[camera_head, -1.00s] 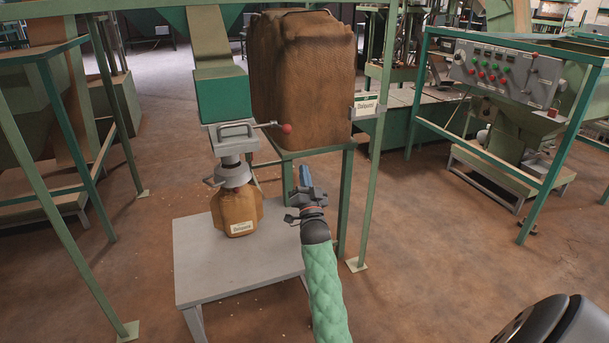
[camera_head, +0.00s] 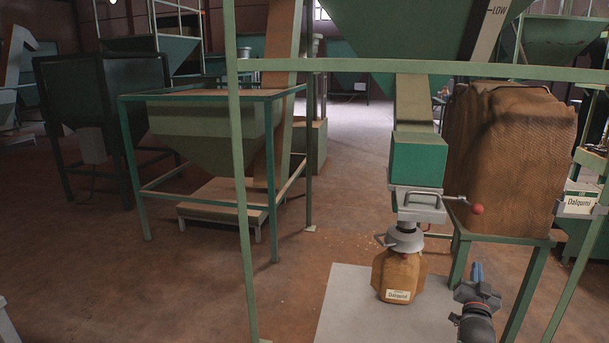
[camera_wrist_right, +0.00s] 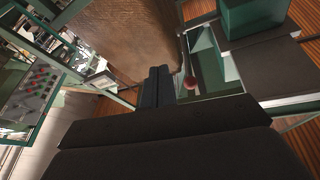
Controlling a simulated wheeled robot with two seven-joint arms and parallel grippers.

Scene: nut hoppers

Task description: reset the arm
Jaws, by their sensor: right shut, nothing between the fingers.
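My right gripper (camera_head: 476,274) is at the lower right of the head view, pointing up and away. It is shut and empty, beside the right edge of the grey table and in front of the large sack's stand. Its dark fingers (camera_wrist_right: 157,86) also show in the right wrist view, close together. A small brown sack (camera_head: 398,270) with a label stands upright on the grey table (camera_head: 350,300), under the hopper spout (camera_head: 405,238). The gripper is apart from this sack, to its right. My left gripper is not in view.
A lever with a red knob (camera_head: 477,209) sticks out right of the green spout box (camera_head: 417,160). A large brown sack (camera_head: 510,160) rests on a green stand behind the gripper. A green post (camera_head: 240,200) stands left of the table. Open floor (camera_head: 90,270) lies at left.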

